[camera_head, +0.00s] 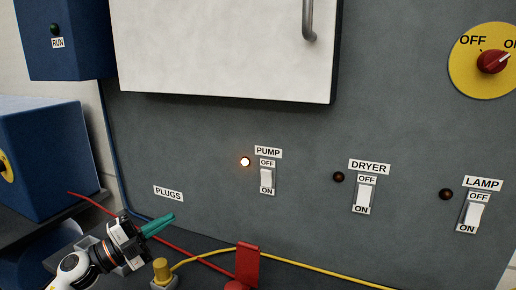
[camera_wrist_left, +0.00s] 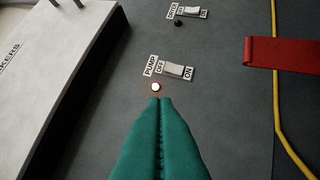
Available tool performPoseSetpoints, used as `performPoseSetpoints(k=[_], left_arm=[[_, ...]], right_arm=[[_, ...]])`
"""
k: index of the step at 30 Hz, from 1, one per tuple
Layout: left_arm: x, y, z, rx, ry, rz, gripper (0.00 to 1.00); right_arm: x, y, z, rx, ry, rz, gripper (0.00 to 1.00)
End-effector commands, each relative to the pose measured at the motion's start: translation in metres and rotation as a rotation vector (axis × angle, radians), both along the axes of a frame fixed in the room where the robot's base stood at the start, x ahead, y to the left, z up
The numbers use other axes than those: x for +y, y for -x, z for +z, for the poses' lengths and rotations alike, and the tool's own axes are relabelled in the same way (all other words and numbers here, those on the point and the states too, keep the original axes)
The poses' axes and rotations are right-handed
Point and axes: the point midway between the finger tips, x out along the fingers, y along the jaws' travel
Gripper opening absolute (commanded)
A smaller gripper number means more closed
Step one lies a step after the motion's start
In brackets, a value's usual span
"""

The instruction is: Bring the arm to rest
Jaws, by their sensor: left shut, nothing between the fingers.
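My left gripper (camera_head: 157,226) comes in from the lower left in the head view, in front of the grey panel below the PLUGS label. Its teal fingers are shut with nothing between them. In the left wrist view the shut fingers (camera_wrist_left: 160,102) point toward the lit PUMP lamp (camera_wrist_left: 155,87); whether they touch the panel cannot be told there, but the head view shows them well apart from the lamp (camera_head: 245,162). The PUMP switch (camera_head: 267,179) is beside the lit lamp. My right gripper is not in view.
The DRYER switch (camera_head: 364,194) and LAMP switch (camera_head: 474,213) have dark lamps. A white door (camera_head: 225,45) with a handle is above. A red knob (camera_head: 492,62) is upper right.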

Motion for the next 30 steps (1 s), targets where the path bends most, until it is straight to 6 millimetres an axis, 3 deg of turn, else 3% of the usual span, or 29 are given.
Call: performPoseSetpoints(k=[7, 11, 13, 17, 21, 25, 30], left_arm=[[0.000, 0.011, -0.029, 0.141, 0.319, 0.275, 0.00], [0.016, 0.029, -0.072, 0.343, 0.509, 0.516, 0.00], [0.025, 0.046, -0.104, 0.484, 0.585, 0.647, 0.00], [0.034, 0.097, -0.169, 0.794, 0.669, 0.877, 0.00], [0.029, 0.166, -0.227, 1.130, 0.672, 1.063, 0.00], [0.020, 0.218, -0.256, 1.352, 0.638, 1.151, 0.00], [0.009, 0.273, -0.274, 1.569, 0.580, 1.217, 0.00]], right_arm=[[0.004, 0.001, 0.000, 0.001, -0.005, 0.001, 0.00], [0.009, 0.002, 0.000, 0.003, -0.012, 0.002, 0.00], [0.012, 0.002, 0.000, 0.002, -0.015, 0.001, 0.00], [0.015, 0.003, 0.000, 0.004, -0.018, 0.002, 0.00], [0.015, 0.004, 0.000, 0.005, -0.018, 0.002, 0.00], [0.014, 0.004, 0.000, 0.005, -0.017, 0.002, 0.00], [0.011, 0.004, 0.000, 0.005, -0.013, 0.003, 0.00]])
